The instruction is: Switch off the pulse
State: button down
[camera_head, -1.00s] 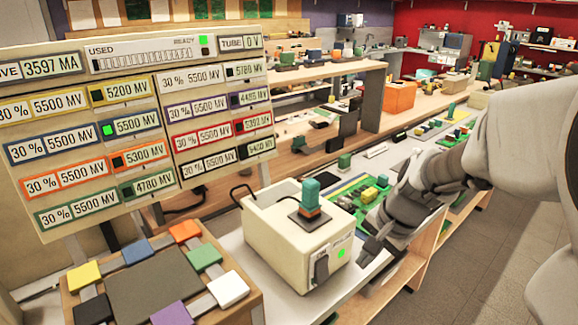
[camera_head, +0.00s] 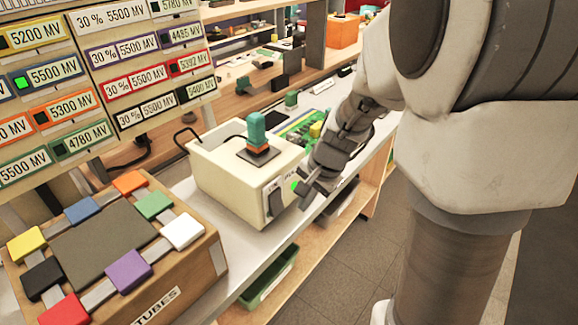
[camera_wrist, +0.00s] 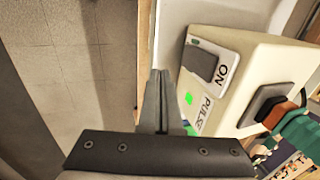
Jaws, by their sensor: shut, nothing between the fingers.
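The cream pulse box (camera_head: 225,178) stands on the white bench. Its front face carries a dark rocker switch (camera_head: 275,199) and a lit green lamp. In the wrist view the switch (camera_wrist: 201,63) sits beside the label "ON", and the green lamp (camera_wrist: 188,98) sits beside the label "PULSE". My gripper (camera_head: 306,198) is shut and empty, in front of the box's face near the lamp. In the wrist view the closed fingertips (camera_wrist: 160,76) lie just left of the switch and lamp; whether they touch the box I cannot tell.
A teal and orange handle (camera_head: 257,130) stands on top of the box. A green bin (camera_head: 268,278) sits on the lower shelf. Open floor lies right of the bench.

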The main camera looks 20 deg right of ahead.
aim_at(281, 210)
jog(key=w+f, duration=0.1)
jog(key=w+a+f, duration=0.2)
jog(key=f, duration=0.1)
jog(key=shift+a+b, duration=0.1)
jog(key=shift+b, duration=0.2)
jog(key=shift+w+a+f, duration=0.1)
jog(key=shift+w+a, duration=0.3)
jog(key=shift+w, duration=0.2)
jog(key=shift+f+b, duration=0.35)
jog(key=shift+b, duration=0.55)
jog(key=shift+w+a+f+t+y+b, duration=0.1)
jog(key=shift+w+f+t+y+b, duration=0.2)
jog(key=shift+b, duration=0.85)
jog(key=shift+s+r+p, duration=0.1)
jog(key=shift+r+p, duration=0.25)
jog(key=shift+r, duration=0.25)
